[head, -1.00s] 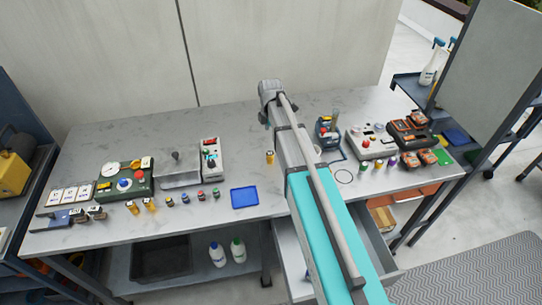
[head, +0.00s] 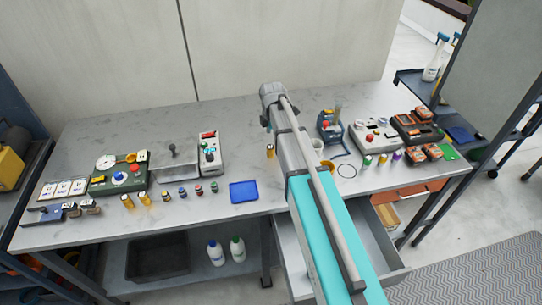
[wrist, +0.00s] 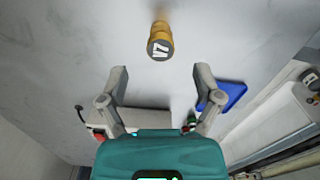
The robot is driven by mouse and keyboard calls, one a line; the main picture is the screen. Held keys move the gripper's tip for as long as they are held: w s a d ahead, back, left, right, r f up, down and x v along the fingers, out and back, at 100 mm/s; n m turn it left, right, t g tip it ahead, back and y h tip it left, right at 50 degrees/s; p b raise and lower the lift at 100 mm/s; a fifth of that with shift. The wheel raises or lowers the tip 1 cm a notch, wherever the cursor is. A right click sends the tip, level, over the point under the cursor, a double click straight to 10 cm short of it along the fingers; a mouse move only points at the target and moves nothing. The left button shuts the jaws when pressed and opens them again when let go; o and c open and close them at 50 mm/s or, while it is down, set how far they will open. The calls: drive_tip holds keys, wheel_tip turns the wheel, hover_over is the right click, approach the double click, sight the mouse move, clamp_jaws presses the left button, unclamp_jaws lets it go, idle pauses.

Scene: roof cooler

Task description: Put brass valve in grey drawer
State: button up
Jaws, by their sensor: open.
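A brass valve (head: 270,151) stands on the bench just left of my arm in the head view. In the wrist view the brass valve (wrist: 161,42) shows a dark end marked V7. My gripper (wrist: 161,72) is open and empty, with its two fingers spread. The valve lies just beyond the fingertips, roughly midway between them, and does not appear to touch them. The grey drawer (head: 378,238) is pulled open under the bench, and my arm hides part of it. My gripper's fingers cannot be made out in the head view.
A blue tray (head: 244,192) lies left of my arm. Two more brass pieces (head: 144,198) and several small coloured parts stand further left. A grey switch box (head: 208,154) is behind them. A blue device (head: 330,127) and another control box (head: 374,136) stand to the right.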

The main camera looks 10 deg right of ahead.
sight(271, 152)
drive_tip(key=shift+f+b, duration=1.4)
drive_tip(key=shift+f, duration=0.3)
drive_tip(key=shift+a+f+b, duration=0.2)
drive_tip(key=shift+f+b, duration=2.4)
clamp_jaws()
